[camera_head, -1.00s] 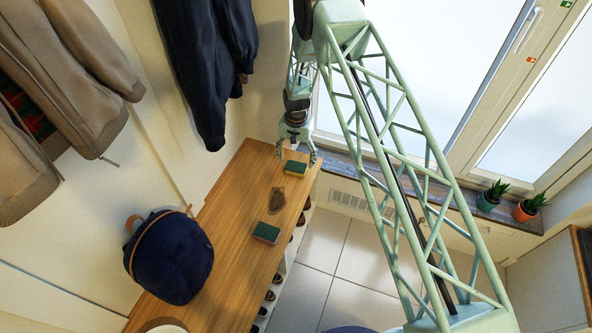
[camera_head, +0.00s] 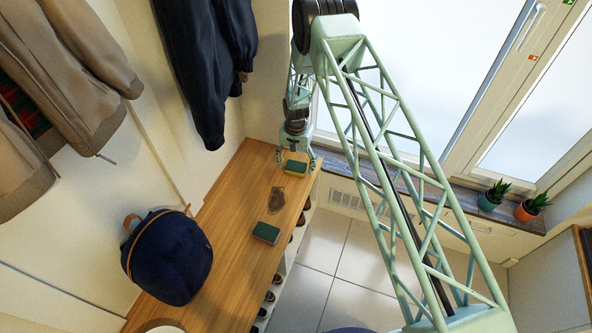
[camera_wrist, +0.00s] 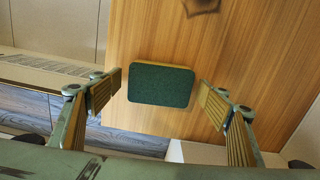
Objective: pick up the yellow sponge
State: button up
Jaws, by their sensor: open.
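The yellow sponge (camera_head: 296,167) lies on the wooden bench top near its far end, with a dark green scouring side facing up and a yellow edge showing. In the wrist view the sponge (camera_wrist: 160,86) sits between my two fingers, with a gap on each side. My gripper (camera_head: 297,158) is open and empty at the sponge in the head view. Its fingertips (camera_wrist: 160,83) stand apart to the left and right of the sponge in the wrist view. Whether the fingers are down at the sponge's height is hard to tell.
A navy backpack (camera_head: 168,257) sits on the bench at left. Jackets (camera_head: 200,65) hang above. Potted plants (camera_head: 494,194) stand on the windowsill.

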jog(key=shift+f, duration=0.15)
jog(key=shift+c, duration=0.9)
jog(key=c, duration=0.6)
